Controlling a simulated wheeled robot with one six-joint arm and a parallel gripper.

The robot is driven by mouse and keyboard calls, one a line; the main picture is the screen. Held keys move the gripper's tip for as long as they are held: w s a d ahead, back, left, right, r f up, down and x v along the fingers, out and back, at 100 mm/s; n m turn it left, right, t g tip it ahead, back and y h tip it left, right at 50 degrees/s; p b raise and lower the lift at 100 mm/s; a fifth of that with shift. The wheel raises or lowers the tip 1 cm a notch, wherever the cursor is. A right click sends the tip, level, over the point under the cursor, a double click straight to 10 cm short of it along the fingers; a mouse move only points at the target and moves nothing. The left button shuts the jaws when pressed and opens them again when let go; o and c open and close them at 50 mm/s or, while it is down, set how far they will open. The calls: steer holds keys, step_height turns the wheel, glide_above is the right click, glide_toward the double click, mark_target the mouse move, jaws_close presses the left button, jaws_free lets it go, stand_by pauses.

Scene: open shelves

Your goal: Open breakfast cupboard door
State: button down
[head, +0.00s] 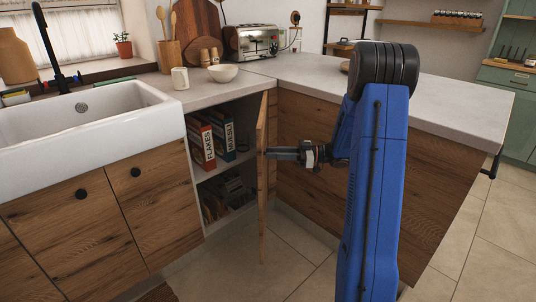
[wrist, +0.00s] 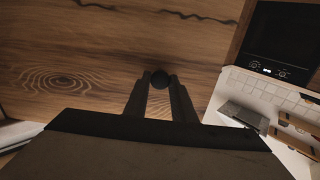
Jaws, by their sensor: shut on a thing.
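The breakfast cupboard door (head: 262,180) is wooden and stands swung open, seen nearly edge-on in the head view. Its wood face (wrist: 100,60) fills much of the wrist view. My gripper (head: 270,154) reaches the door's outer face from the right. In the wrist view my gripper (wrist: 160,82) is shut on the round black door knob (wrist: 160,78), which sits between the two fingertips. Inside the open cupboard stand an orange-red FLAKES box (head: 203,145) and a dark MUESLI box (head: 224,136) on the upper shelf. Dark items on the lower shelf are hard to make out.
The white sink (head: 90,125) is at the left. A mug (head: 180,78), a bowl (head: 222,72) and a toaster (head: 252,42) stand on the counter above. Wooden panels of the corner unit (head: 400,190) lie right of the door. Tiled floor (head: 290,255) is clear below.

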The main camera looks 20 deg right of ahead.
steer(key=shift+s+d, duration=0.1)
steer(key=shift+d, duration=0.1)
steer(key=c, duration=1.5)
jaws_free()
steer(key=shift+c, duration=0.2)
steer(key=v, duration=0.7)
steer(key=shift+d, duration=0.2)
